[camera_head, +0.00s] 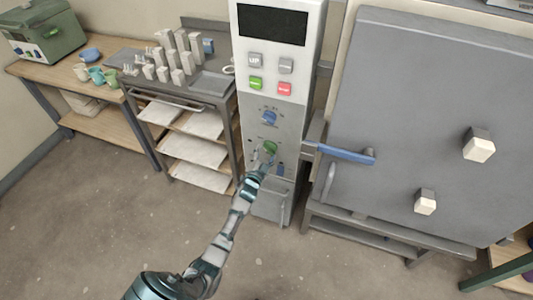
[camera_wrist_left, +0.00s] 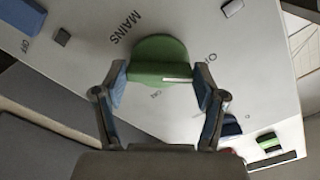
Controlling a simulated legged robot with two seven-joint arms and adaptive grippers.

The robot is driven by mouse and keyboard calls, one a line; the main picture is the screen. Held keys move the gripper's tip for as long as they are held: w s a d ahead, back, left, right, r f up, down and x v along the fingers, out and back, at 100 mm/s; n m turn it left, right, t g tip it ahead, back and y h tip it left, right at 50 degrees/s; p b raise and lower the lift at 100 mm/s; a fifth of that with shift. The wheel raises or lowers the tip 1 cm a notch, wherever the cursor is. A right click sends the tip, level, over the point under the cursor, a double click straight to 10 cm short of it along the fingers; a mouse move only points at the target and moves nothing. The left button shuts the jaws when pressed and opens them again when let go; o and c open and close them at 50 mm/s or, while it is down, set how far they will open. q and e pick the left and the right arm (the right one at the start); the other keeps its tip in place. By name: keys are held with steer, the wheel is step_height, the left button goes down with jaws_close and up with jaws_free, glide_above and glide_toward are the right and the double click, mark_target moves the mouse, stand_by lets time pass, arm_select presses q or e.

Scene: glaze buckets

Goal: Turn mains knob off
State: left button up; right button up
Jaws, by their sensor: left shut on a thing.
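The green mains knob (camera_head: 270,147) is on the front of the tall grey control panel (camera_head: 262,190). In the left wrist view the knob (camera_wrist_left: 158,58) shows a white pointer line on its right side. The printed word MAINS is beside it, and OFF and ON marks are around it. My left gripper (camera_wrist_left: 160,85) has its two blue-padded fingers on either side of the knob and is shut on it. In the head view the left gripper (camera_head: 261,160) reaches the panel from below. My right gripper is not in view.
A blue knob (camera_head: 269,117) and several buttons sit above on the panel, under a dark display (camera_head: 272,25). To the right is a large grey kiln door (camera_head: 415,120) with a blue handle (camera_head: 345,153). A metal cart (camera_head: 212,83) with shelves stands left.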

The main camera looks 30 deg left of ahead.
arm_select(q)
steer(key=shift+s+f, duration=0.2)
steer(key=shift+f, duration=0.35)
steer(key=o, duration=1.1)
steer(key=shift+a, duration=0.1)
steer(key=shift+o, duration=0.2)
steer(key=shift+r, duration=0.15)
steer(key=shift+w, duration=0.1)
steer(key=shift+r, duration=0.1)
steer(key=v, duration=1.2)
steer(key=shift+a, duration=0.1)
